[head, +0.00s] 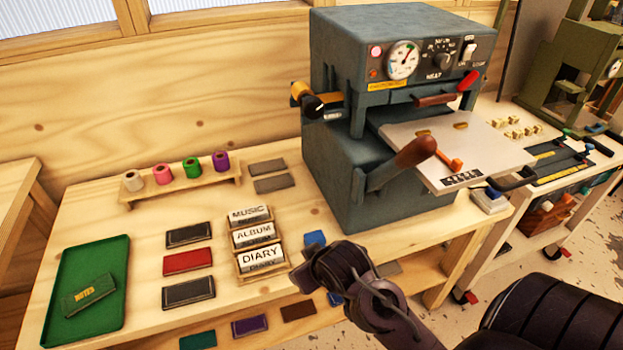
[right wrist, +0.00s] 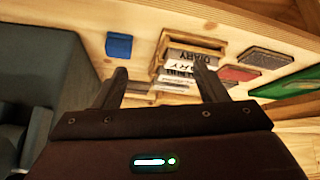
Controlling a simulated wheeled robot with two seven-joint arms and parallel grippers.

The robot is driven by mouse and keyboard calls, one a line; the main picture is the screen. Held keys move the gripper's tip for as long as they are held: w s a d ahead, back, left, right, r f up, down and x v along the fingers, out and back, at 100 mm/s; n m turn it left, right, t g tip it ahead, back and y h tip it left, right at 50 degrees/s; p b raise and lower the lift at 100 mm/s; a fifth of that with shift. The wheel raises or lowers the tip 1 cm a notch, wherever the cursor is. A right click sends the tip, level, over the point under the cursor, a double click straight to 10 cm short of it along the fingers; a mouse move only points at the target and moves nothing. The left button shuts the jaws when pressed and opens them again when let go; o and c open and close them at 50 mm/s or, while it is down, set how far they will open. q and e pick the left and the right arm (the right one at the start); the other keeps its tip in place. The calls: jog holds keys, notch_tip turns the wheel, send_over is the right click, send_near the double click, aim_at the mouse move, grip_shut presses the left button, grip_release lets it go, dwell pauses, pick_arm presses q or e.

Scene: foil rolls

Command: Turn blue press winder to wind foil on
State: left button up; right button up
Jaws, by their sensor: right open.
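The blue-grey press (head: 340,60) stands on the wooden table in the head view. On its left side is the winder, a black knob (head: 313,106) with a white mark, beside a yellow-gold foil roll (head: 299,89). My right gripper (right wrist: 160,70) is open and empty, its two fingers apart and pointing toward the label holders. In the head view my right arm (head: 365,295) is low, in front of the press and well below the knob. Part of a blue-grey body, likely the press, fills the left of the right wrist view. My left gripper is out of view.
Several spare foil rolls (head: 192,167) stand on a wooden rack. Label holders (head: 255,235), a small blue block (head: 314,238), dark and red books and a green tray (head: 110,255) lie on the table. A brown-handled lever (head: 415,152) sticks out of the press front.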

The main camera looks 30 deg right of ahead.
jog(key=w+d+r+m+t+h, duration=0.1)
jog(key=w+d+r+t, duration=0.25)
jog(key=w+r, duration=0.2)
jog(key=w+d+r+t+h, duration=0.1)
jog(key=w+d+r+t, duration=0.3)
jog(key=r, duration=0.3)
jog(key=m+t+h, duration=0.1)
jog(key=t, duration=0.2)
send_near(315, 111)
jog(key=x, duration=0.5)
jog(key=shift+h, duration=0.3)
jog(key=p+x, duration=0.2)
jog(key=x, duration=0.4)
jog(key=shift+w+r, duration=0.1)
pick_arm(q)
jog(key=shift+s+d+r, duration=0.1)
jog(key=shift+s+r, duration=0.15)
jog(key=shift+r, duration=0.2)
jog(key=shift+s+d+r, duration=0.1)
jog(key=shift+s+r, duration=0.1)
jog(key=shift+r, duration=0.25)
pick_arm(e)
jog(key=shift+w+d, duration=0.1)
jog(key=shift+w, duration=0.6)
jog(key=c, duration=1)
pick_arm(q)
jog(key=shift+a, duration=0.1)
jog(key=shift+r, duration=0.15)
pick_arm(e)
jog(key=shift+m, duration=0.3)
